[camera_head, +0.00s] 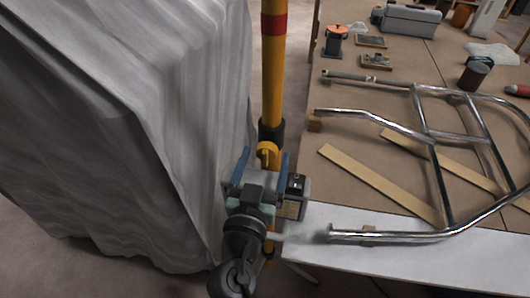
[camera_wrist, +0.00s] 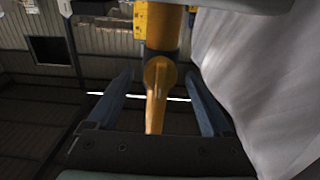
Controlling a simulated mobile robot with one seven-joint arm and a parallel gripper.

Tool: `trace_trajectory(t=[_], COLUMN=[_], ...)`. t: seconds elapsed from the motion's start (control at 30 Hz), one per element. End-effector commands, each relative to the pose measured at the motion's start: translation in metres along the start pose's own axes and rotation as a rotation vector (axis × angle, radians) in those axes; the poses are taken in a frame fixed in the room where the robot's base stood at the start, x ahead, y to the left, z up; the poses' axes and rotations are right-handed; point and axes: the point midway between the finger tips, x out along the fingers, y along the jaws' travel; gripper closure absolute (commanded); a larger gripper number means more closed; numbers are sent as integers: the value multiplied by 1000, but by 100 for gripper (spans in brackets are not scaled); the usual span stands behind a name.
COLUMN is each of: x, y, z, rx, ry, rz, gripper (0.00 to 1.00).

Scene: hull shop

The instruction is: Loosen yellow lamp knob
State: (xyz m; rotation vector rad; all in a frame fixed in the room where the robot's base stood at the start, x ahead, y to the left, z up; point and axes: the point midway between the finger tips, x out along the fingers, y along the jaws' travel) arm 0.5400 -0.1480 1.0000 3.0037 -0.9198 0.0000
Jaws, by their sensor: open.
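The yellow lamp pole (camera_head: 272,70) stands upright with a red band and a black collar (camera_head: 271,132). The yellow knob (camera_head: 266,152) sits on the pole just below the collar. In the wrist view the knob (camera_wrist: 157,88) shows as a round hub with a long lever toward me. My gripper (camera_head: 264,160) is at the pole, and its blue fingers also show in the wrist view (camera_wrist: 157,90). The fingers are open, one on each side of the knob, with visible gaps to it. The gripper body hides the pole's lower part in the head view.
A large draped grey-white cover (camera_head: 130,120) stands close on the left. On the right is a workbench (camera_head: 395,160) with a bent metal tube frame (camera_head: 430,130), wooden strips (camera_head: 380,183) and several tools. Its near edge is close to my gripper.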

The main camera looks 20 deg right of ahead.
Motion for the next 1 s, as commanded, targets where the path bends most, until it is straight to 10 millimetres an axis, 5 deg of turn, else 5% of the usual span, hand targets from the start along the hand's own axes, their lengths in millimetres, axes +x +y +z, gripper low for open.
trace_trajectory(t=[0.37,0.83,1.0], x=[7,6,6], y=[0,0,0], z=[0,0,0], rx=[0,0,-5], ry=[0,0,0], rz=[0,0,0], gripper=[16,97,100])
